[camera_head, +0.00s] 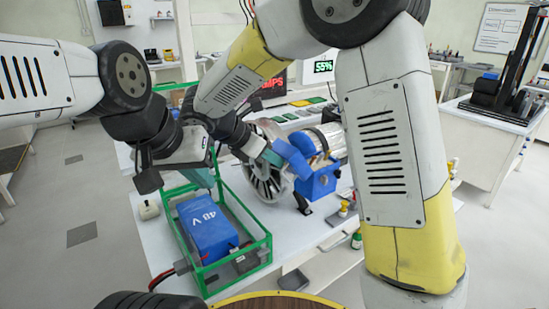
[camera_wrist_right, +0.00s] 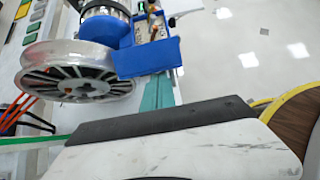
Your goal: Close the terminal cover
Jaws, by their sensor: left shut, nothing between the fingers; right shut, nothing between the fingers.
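The blue terminal box (camera_head: 318,183) sits on the side of the motor, beside the wheel. Its blue terminal cover (camera_head: 295,160) stands open as a tilted flap; in the right wrist view the cover (camera_wrist_right: 148,58) is swung away and the terminals (camera_wrist_right: 150,26) lie bare. My right gripper (camera_head: 272,158) is shut and empty, its teal fingertips close to the cover's edge; in the right wrist view the fingers (camera_wrist_right: 158,92) reach the flap's lower edge, and I cannot tell whether they touch. My left gripper (camera_head: 207,178) is shut and empty above the green frame's back edge.
A blue 48 V battery (camera_head: 207,228) lies inside a green frame (camera_head: 262,241) on the white table (camera_head: 322,228). A spoked wheel (camera_head: 262,180) stands left of the terminal box. Small bottles stand right of the box. My right forearm crosses the view's right side.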

